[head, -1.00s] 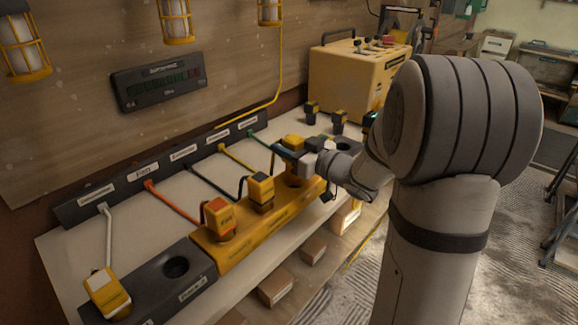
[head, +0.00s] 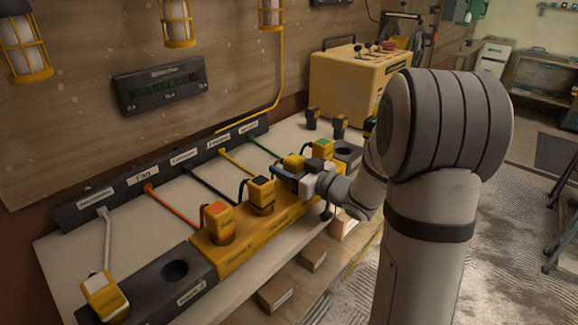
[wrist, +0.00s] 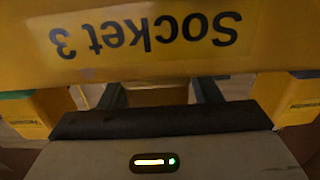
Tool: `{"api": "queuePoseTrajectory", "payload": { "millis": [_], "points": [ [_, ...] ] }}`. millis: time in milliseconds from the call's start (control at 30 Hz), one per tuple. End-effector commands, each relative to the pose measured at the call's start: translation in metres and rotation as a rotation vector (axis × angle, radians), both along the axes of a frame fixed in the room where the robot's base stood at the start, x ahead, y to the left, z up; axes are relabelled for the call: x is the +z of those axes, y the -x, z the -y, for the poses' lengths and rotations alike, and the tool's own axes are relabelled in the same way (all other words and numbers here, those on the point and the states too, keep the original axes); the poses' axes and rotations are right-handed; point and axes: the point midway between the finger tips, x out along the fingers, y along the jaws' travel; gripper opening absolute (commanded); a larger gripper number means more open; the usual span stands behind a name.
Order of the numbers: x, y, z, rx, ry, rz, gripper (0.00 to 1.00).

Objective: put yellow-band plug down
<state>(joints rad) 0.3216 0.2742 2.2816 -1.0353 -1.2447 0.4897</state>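The yellow-band plug (head: 293,163) is yellow and sits low at the third position of the yellow socket block (head: 237,255), between the black-band plug (head: 261,193) and the green-band plug (head: 322,148). My gripper (head: 287,176) is around it from the front and appears shut on it. Its lower part and the socket hole are hidden, so I cannot tell whether it is fully seated. In the wrist view, the upside-down Socket 3 label (wrist: 150,35) is on the block's front, and my two fingers (wrist: 158,95) reach behind the block's edge.
An orange-band plug (head: 218,222) stands in the block's near end. A dark holder (head: 200,270) with an empty hole and a white-band plug (head: 105,296) lie nearer. A yellow control box (head: 350,80) stands behind. Cables run to the labelled rail.

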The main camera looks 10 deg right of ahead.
Motion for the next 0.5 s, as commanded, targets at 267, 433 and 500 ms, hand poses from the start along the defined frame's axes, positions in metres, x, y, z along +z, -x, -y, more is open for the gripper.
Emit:
{"api": "queuePoseTrajectory", "payload": {
  "millis": [267, 433, 500],
  "points": [
    [0.001, 0.0, 0.0, -0.001, 0.0, 0.0, 0.62],
    [0.004, 0.007, 0.007, -0.004, -0.001, 0.001, 0.62],
    [0.004, 0.017, 0.015, -0.005, 0.0, 0.0, 0.62]
  ]
}}
